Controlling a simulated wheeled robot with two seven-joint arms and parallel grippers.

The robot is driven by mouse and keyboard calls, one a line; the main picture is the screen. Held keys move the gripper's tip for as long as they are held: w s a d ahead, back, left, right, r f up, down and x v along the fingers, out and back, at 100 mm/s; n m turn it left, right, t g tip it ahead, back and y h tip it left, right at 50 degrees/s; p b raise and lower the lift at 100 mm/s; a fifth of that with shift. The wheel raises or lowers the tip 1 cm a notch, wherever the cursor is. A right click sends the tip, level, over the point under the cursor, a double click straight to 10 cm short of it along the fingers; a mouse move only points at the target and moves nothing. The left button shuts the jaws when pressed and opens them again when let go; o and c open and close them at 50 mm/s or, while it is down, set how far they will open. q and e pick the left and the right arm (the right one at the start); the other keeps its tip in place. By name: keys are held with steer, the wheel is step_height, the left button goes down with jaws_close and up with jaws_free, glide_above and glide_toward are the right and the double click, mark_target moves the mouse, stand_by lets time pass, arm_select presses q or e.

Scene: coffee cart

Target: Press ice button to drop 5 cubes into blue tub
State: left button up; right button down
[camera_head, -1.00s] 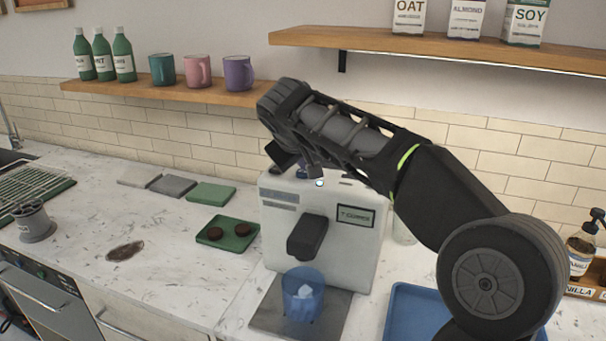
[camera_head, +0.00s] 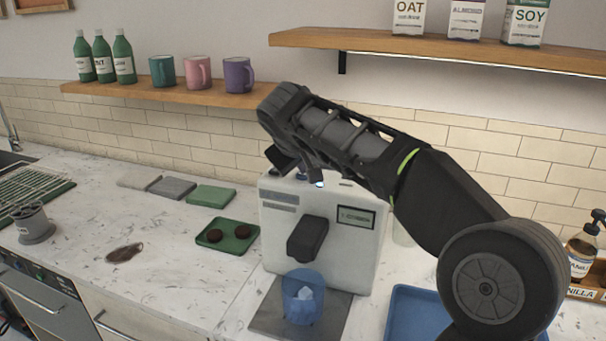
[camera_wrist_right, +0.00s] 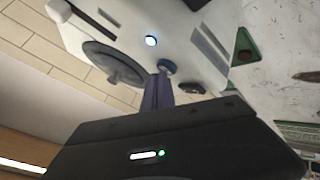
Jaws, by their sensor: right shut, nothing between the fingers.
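The white ice machine (camera_head: 275,230) stands on the counter, with a black spout and a small display (camera_head: 356,217) whose text is too blurred to read. The blue tub (camera_head: 303,308) stands upright under the spout with pale ice in it; I cannot count the cubes. My right gripper (camera_head: 301,172) is over the machine's top, shut and empty, pointing down. In the right wrist view the shut fingers (camera_wrist_right: 160,90) are at a round blue button (camera_wrist_right: 167,66) on the machine's top; I cannot tell whether they touch it. My left gripper is not in view.
A lit round button (camera_wrist_right: 151,41) and a dark round lid (camera_wrist_right: 113,62) are also on the machine's top. A green tray (camera_head: 212,240) with dark pucks lies left of the machine, a blue tray (camera_head: 405,310) right of it. A wooden shelf (camera_head: 170,94) holds mugs and bottles behind.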

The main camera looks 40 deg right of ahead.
mark_target(302, 176)
steer(key=shift+f, duration=0.25)
steer(key=shift+r, duration=0.1)
steer(key=shift+r+p, duration=0.7)
steer(key=shift+r, duration=0.2)
steer(key=shift+r+p, duration=2.05)
steer(key=shift+r, duration=0.45)
stand_by(0.8)
